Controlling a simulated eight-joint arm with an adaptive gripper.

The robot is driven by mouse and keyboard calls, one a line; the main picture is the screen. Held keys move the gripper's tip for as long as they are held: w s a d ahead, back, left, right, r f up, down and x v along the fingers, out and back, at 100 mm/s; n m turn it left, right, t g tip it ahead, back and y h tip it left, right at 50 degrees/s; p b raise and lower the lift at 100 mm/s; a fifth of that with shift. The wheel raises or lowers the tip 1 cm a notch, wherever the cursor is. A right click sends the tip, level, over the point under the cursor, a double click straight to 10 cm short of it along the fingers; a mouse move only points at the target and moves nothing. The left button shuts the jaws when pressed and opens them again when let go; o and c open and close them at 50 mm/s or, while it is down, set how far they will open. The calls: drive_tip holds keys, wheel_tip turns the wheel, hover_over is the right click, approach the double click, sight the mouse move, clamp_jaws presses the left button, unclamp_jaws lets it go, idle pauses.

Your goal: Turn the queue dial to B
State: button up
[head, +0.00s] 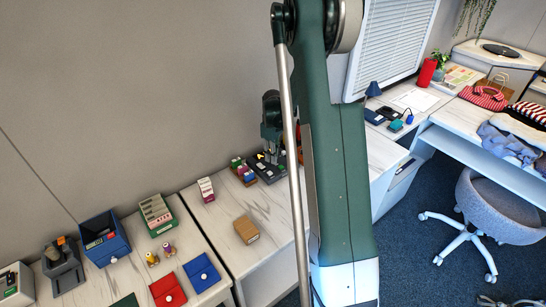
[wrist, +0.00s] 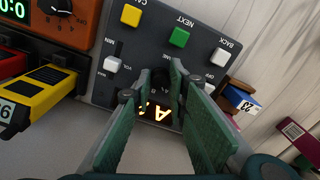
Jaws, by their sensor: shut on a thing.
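The queue panel (wrist: 140,45) is a dark grey console with a yellow, a green and a white button along its far side. The queue dial (wrist: 161,82) is a small dark knob, mostly hidden between my fingertips. My gripper (wrist: 161,76) is shut on it, a green finger on each side. Just below the knob a lit display (wrist: 155,112) shows glowing characters, partly covered by the fingers; one looks like an A. I cannot tell the dial's setting. In the head view my gripper (head: 271,148) reaches down to the panel (head: 268,171) on the white counter.
An orange device with green digits (wrist: 62,22) and a yellow block (wrist: 38,98) stand left of the panel in the wrist view. Coloured blocks (wrist: 242,95) lie to its right. In the head view a cardboard box (head: 246,230) and blue bin (head: 103,240) stand on the counters.

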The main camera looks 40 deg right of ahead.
drive_tip(key=shift+m, duration=0.3)
drive_tip(key=m+b, duration=0.1)
drive_tip(key=m, duration=0.2)
drive_tip(key=shift+f+m, duration=0.1)
drive_tip(key=shift+m, duration=0.3)
drive_tip(key=m+b, duration=0.1)
drive_tip(key=m, duration=0.3)
drive_tip(key=shift+m, duration=0.3)
drive_tip(key=o, duration=0.9)
drive_tip(key=shift+r, duration=0.25)
wheel_tip(320, 180, up, 12)
drive_tip(key=shift+f, duration=0.15)
